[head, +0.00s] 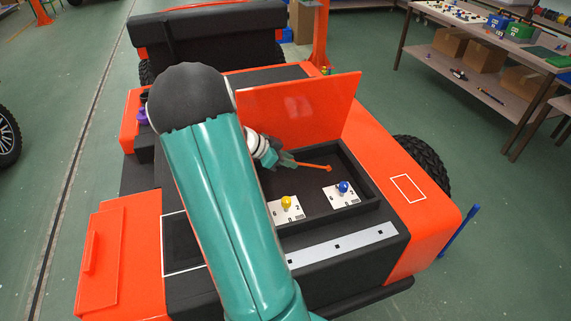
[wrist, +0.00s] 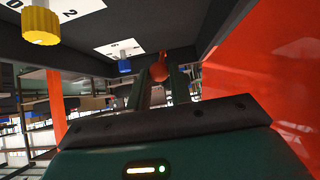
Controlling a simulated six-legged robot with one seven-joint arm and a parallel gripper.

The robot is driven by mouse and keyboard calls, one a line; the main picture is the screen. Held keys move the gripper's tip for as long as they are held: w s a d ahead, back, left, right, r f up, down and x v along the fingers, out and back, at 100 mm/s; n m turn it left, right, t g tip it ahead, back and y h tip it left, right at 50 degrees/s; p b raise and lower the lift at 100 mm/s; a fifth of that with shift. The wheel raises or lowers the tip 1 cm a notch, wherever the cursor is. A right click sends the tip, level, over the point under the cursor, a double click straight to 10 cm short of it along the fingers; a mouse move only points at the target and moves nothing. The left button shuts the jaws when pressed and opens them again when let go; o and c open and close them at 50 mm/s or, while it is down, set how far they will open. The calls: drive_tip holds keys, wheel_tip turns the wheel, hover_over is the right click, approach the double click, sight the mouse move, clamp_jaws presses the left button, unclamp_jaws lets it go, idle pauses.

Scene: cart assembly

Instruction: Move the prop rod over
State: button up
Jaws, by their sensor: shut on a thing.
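The prop rod (head: 314,166) is a thin orange rod with a small round end, lying nearly level above the open bay of the orange and black cart. My gripper (head: 294,162) is shut on it, with the round end sticking out to the right. In the wrist view, the rod's orange round end (wrist: 159,72) shows between the fingertips of my gripper (wrist: 160,84). The orange lid (head: 300,105) stands raised behind the rod. I cannot tell whether the rod touches the lid. The rod's other end is hidden.
Below the rod, the bay holds a white plate with a yellow knob (head: 286,202) and another with a blue knob (head: 343,187). The bay's dark rim (head: 358,214) runs along the front. A white-outlined rectangle (head: 408,188) marks the bare orange right side.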

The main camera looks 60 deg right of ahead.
drive_tip(key=shift+s+d+r, duration=0.15)
drive_tip(key=shift+r, duration=0.25)
drive_tip(key=shift+s+d+r, duration=0.1)
drive_tip(key=shift+d+r, duration=0.05)
drive_tip(key=shift+r, duration=0.25)
drive_tip(key=shift+s+d+r, duration=0.1)
drive_tip(key=shift+d+r, duration=0.05)
drive_tip(key=shift+r, duration=0.1)
drive_tip(key=shift+s+d+r, duration=0.5)
drive_tip(key=shift+r, duration=0.2)
drive_tip(key=shift+s+d+r, duration=0.45)
drive_tip(key=shift+r, duration=0.25)
drive_tip(key=shift+s+d+r, duration=1.25)
drive_tip(key=shift+s+d, duration=0.05)
drive_tip(key=shift+s+d, duration=0.1)
